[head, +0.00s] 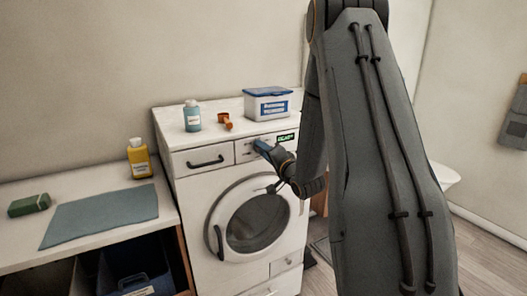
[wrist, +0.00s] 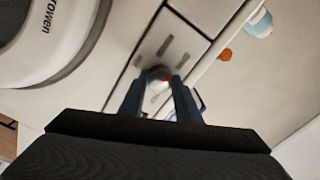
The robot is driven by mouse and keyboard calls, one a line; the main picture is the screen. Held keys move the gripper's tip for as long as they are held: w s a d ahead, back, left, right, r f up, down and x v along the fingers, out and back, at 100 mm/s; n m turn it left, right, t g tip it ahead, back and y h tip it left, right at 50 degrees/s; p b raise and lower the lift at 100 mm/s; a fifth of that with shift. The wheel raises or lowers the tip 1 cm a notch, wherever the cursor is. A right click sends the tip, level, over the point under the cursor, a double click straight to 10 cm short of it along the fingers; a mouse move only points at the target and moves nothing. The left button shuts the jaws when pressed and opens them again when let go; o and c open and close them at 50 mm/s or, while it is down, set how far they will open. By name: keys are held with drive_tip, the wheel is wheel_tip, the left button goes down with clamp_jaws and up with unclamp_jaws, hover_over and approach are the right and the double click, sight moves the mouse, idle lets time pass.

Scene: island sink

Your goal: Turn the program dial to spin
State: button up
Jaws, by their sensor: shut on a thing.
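The washing machine (head: 190,190) is white, with a round door and a control panel along its top front. In the wrist view the program dial (wrist: 159,74) is a small round knob with a red mark, and grey marks lie around it on the panel. My gripper (wrist: 157,88) is shut on the dial, with one finger on each side of it. In the head view my gripper (head: 262,147) is at the panel and hides the dial. A small display (head: 286,137) glows green to the right of it; its text is too small to read.
The counter at left holds a yellow bottle (head: 139,158), a green block (head: 29,205) and a blue-grey mat (head: 101,217). The machine's round door (head: 250,222) is closed.

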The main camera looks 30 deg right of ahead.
drive_tip(key=o, duration=1.1)
drive_tip(key=shift+c, duration=0.2)
drive_tip(key=s+b, duration=0.2)
drive_tip(key=s, duration=0.5)
drive_tip(key=shift+s+d, duration=0.15)
drive_tip(key=shift+s, duration=0.25)
